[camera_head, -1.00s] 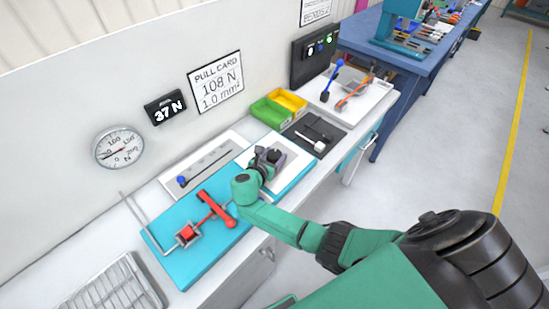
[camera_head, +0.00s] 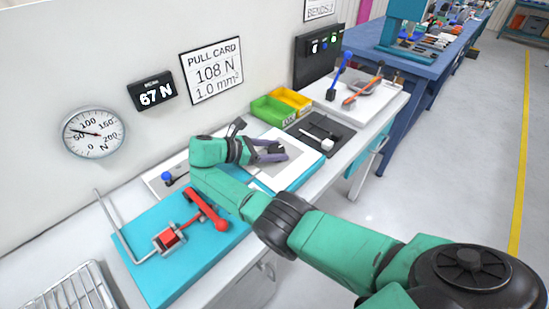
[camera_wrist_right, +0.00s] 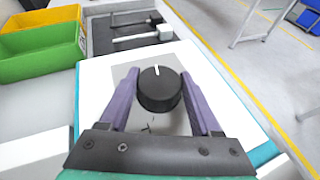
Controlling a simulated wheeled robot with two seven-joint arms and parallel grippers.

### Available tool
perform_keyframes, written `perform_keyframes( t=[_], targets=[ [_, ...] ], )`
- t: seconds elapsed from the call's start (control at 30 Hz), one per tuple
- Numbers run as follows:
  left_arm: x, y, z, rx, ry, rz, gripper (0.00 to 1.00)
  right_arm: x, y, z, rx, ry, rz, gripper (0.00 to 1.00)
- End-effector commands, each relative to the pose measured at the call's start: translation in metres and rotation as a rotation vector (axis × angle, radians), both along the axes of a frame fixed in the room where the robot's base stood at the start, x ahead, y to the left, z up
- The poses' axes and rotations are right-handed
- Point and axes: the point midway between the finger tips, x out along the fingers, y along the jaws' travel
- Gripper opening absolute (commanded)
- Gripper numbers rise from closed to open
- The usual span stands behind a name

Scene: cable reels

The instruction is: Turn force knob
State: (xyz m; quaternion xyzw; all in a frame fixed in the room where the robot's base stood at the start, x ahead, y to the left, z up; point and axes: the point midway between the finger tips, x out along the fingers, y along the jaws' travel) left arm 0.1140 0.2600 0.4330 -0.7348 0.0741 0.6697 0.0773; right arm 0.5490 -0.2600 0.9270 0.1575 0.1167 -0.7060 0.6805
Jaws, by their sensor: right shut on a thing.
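The black force knob (camera_wrist_right: 158,90), with a white mark pointing up in the picture, stands on a grey plate (camera_wrist_right: 146,124) on a white board. My right gripper (camera_wrist_right: 160,78) has a purple finger on each side of the knob and is shut on it. In the head view, the right gripper (camera_head: 272,151) lies sideways over the plate, its fingers hiding most of the knob. The digital display (camera_head: 152,94) reads 67 N. The dial gauge (camera_head: 93,133) has its needle a little past 50. The pull card (camera_head: 212,71) reads 108 N, 1.0 mm². My left gripper is out of view.
Green (camera_head: 273,111) and yellow (camera_head: 291,98) bins and a dark tray (camera_head: 333,135) stand beyond the plate. A wire rack (camera_head: 75,292) is at lower left.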

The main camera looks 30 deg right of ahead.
Motion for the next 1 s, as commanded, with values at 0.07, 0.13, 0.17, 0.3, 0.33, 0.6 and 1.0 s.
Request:
perform_keyframes(
  t=[0.07, 0.13, 0.17, 0.3, 0.33, 0.6, 1.0],
  targets=[
    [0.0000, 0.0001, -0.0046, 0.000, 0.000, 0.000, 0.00, 0.0007, -0.0009, -0.0003, -0.003, -0.004, -0.012, 0.09],
    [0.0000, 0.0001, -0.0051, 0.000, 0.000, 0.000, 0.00, 0.0005, -0.0009, 0.0004, -0.002, -0.003, -0.017, 0.09],
    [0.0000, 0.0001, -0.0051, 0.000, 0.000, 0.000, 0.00, 0.0005, -0.0010, 0.0006, -0.002, -0.003, -0.018, 0.09],
    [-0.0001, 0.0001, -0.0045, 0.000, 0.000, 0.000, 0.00, 0.0004, -0.0011, 0.0013, -0.002, -0.003, -0.019, 0.09],
    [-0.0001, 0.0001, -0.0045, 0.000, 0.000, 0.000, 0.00, 0.0004, -0.0011, 0.0014, -0.002, -0.003, -0.019, 0.09],
    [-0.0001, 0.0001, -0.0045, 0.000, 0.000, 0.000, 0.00, 0.0004, -0.0011, 0.0012, -0.002, -0.002, -0.018, 0.94],
    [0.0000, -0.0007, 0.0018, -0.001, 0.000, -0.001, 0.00, 0.0002, -0.0031, 0.0052, -0.001, -0.001, -0.019, 0.94]
  ],
)
